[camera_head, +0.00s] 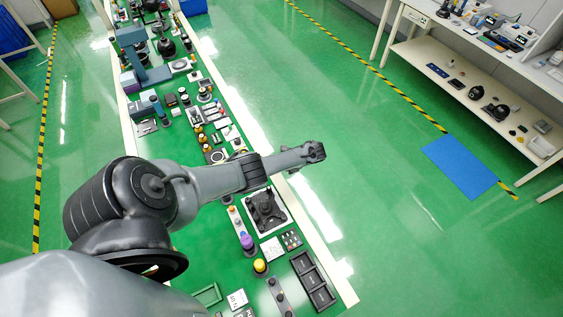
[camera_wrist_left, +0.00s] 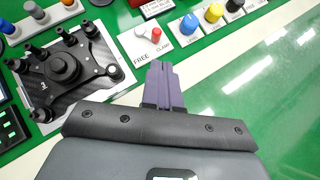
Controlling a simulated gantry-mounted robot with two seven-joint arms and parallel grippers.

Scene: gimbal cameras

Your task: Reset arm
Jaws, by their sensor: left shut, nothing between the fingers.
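My left arm comes in from the left in the head view and reaches across the green bench (camera_head: 328,291). My left gripper (camera_head: 318,151) is past the bench's right edge, above the green floor. In the left wrist view the left gripper (camera_wrist_left: 164,72) shows its purple fingers together, shut and empty. It is near the white bench edge, beside a card marked FREE and CLAMP (camera_wrist_left: 147,45) and apart from the black device. My right gripper is in neither view.
A black device on a white plate (camera_head: 266,210), a purple-topped part (camera_head: 246,241), a yellow button (camera_head: 260,265) and black trays (camera_head: 313,281) stand on the bench below the arm. Open floor lies right of the bench. A white shelf (camera_head: 480,88) and blue mat (camera_head: 461,166) are farther right.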

